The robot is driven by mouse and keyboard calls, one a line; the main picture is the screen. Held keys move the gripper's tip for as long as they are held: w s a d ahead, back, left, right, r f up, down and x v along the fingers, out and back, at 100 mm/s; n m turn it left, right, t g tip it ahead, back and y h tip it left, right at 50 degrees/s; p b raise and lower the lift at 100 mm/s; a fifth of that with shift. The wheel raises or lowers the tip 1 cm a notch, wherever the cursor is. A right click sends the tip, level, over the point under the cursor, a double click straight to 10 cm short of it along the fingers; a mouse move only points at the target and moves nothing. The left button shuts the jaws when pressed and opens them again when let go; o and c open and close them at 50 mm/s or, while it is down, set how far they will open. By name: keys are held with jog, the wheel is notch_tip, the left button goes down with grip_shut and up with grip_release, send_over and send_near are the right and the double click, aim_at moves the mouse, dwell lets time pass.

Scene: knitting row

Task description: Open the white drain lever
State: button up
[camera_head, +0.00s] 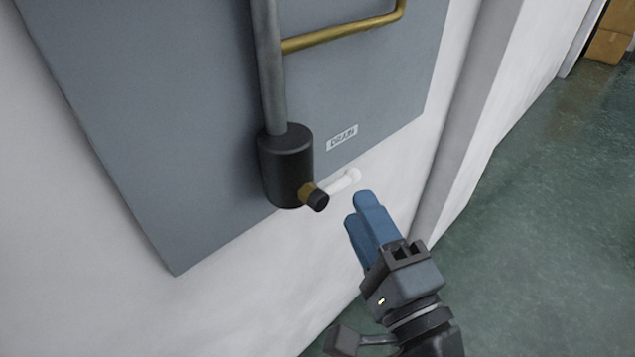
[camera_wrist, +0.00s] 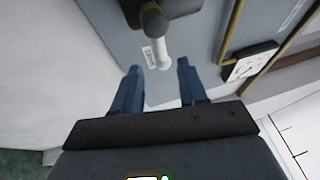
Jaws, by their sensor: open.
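The white drain lever (camera_head: 343,182) is a short white handle with a rounded end. It sticks out to the right from the brass and black fitting (camera_head: 314,196) below the dark cylinder. In the wrist view the lever (camera_wrist: 161,50) lies ahead of the fingertips, about centred between them. My gripper (camera_head: 364,205) with blue fingers is just below and right of the lever's end in the head view. It also shows in the wrist view (camera_wrist: 159,70), with its two fingers apart and nothing between them. I cannot tell whether a finger touches the lever.
The dark cylinder (camera_head: 286,165) hangs on a grey pipe (camera_head: 268,70) in front of a grey wall panel (camera_head: 170,110). A brass pipe (camera_head: 340,33) branches right. A small label (camera_head: 342,137) sits above the lever. Green floor (camera_head: 540,220) is clear at right.

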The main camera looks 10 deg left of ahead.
aim_at(344, 188)
jog(key=shift+w+a+r, duration=0.35)
jog(key=shift+w+a, duration=0.15)
jog(key=shift+a, duration=0.05)
jog(key=f+p+x, duration=0.1)
jog(key=p+x, duration=0.1)
jog(key=x, duration=0.4)
jog(key=shift+w+a+r, duration=0.15)
jog(key=shift+w+r, duration=0.15)
jog(key=shift+r, duration=0.15)
grip_shut()
